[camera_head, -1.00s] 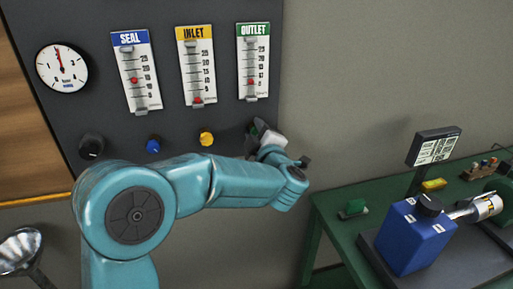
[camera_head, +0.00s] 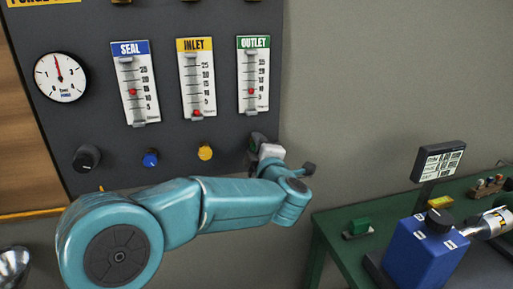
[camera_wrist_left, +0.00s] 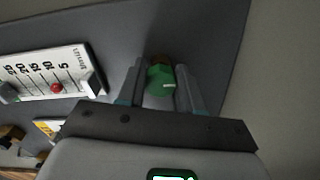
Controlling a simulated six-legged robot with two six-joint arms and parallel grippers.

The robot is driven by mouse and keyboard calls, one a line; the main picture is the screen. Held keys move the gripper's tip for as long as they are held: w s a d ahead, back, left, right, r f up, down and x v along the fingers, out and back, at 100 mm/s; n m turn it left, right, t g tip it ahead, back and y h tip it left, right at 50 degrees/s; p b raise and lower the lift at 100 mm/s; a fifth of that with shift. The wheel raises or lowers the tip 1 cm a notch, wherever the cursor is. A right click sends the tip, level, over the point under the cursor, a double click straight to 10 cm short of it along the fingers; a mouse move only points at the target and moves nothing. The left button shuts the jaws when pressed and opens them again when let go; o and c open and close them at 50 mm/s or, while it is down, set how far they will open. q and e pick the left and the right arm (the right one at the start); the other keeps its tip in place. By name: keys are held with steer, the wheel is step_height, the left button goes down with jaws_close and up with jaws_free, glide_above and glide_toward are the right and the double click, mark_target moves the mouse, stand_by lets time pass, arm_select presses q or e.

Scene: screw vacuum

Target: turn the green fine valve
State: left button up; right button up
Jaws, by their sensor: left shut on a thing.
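The green fine valve (camera_wrist_left: 160,77) is a small green knob on the dark panel, below the OUTLET gauge (camera_head: 253,75). In the left wrist view it sits between the two fingers of my left gripper (camera_wrist_left: 161,88), which is shut on it. In the head view the left gripper (camera_head: 256,146) reaches the panel's lower right edge, and my wrist and fingers mostly hide the knob. The OUTLET gauge's red ball (camera_head: 251,91) is near the 10 mark. My right gripper is not in view.
The yellow knob (camera_head: 205,152), blue knob (camera_head: 151,158) and black knob (camera_head: 87,158) sit left of the gripper on the panel. SEAL (camera_head: 136,85) and INLET (camera_head: 196,80) gauges are above them. A green table (camera_head: 330,222) with a blue pump (camera_head: 425,250) stands at right.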

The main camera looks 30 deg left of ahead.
arm_select(q)
steer(key=o, duration=1)
steer(key=shift+o, duration=0.2)
steer(key=shift+d, duration=0.1)
steer(key=b+v, duration=0.1)
steer(key=v, duration=1.5)
steer(key=shift+s+b, duration=0.15)
steer(key=shift+b, duration=0.25)
